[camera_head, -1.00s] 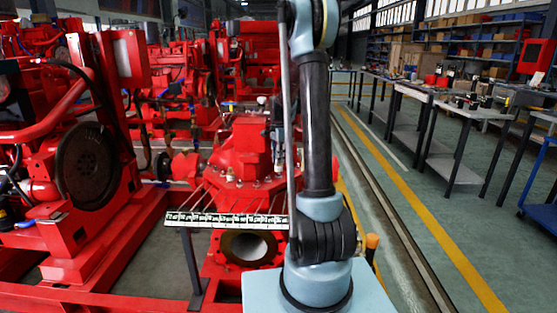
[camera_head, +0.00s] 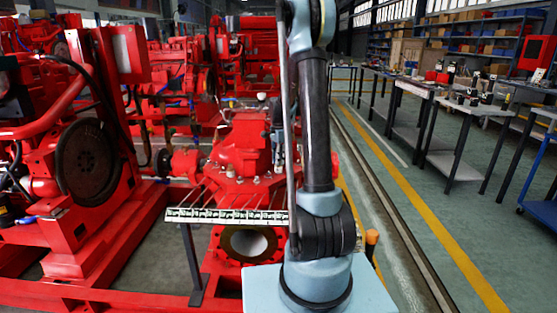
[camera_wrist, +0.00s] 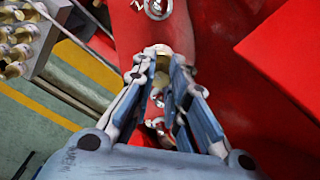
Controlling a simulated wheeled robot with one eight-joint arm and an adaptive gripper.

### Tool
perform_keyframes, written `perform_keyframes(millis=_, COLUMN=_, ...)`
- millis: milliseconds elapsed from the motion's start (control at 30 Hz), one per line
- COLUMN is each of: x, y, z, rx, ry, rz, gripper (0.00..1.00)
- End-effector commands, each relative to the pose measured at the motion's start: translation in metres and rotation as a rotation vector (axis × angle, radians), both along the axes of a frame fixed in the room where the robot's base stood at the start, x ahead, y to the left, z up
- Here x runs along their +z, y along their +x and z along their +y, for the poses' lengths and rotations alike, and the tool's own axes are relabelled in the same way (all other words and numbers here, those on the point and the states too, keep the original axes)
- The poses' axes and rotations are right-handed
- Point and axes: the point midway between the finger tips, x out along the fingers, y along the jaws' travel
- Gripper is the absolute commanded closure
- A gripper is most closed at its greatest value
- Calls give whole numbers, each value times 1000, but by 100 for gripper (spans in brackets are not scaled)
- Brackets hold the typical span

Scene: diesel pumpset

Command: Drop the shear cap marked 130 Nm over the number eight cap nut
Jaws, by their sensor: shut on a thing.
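My gripper (camera_wrist: 163,62) is shut on a small pale brass-coloured cap (camera_wrist: 159,50), which I take for the shear cap. Its marking cannot be read. In the head view my gripper is mostly hidden behind my arm, beside the red pump casing (camera_head: 243,150). In the wrist view the gripper points down at the red casing. One shiny cap nut (camera_wrist: 156,8) shows beyond the fingertips, with another bright metal fitting (camera_wrist: 158,124) partly hidden between the fingers. I cannot read which nut is number eight, nor tell whether the held cap touches one.
A rack with a labelled front strip (camera_head: 225,215) stands before the pump; its several caps (camera_wrist: 14,50) show at the wrist view's upper left. A raised red block (camera_wrist: 285,50) lies right of the fingers. Workbenches (camera_head: 450,105) stand at the right, beyond open floor.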

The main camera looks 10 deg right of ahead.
Motion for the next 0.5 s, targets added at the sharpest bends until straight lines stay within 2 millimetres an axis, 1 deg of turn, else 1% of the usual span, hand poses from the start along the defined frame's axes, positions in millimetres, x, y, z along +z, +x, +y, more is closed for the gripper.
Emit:
perform_keyframes(millis=100, x=-3, y=0, z=0, rx=0, ry=0, rz=0, gripper=100)
perform_keyframes(millis=133, x=-3, y=0, z=0, rx=0, ry=0, rz=0, gripper=82)
perform_keyframes(millis=167, x=-3, y=0, z=0, rx=0, ry=0, rz=0, gripper=75)
perform_keyframes(millis=200, x=-3, y=0, z=0, rx=0, ry=0, rz=0, gripper=66)
perform_keyframes(millis=233, x=-3, y=0, z=0, rx=0, ry=0, rz=0, gripper=63)
perform_keyframes(millis=500, x=-3, y=0, z=0, rx=0, ry=0, rz=0, gripper=63)
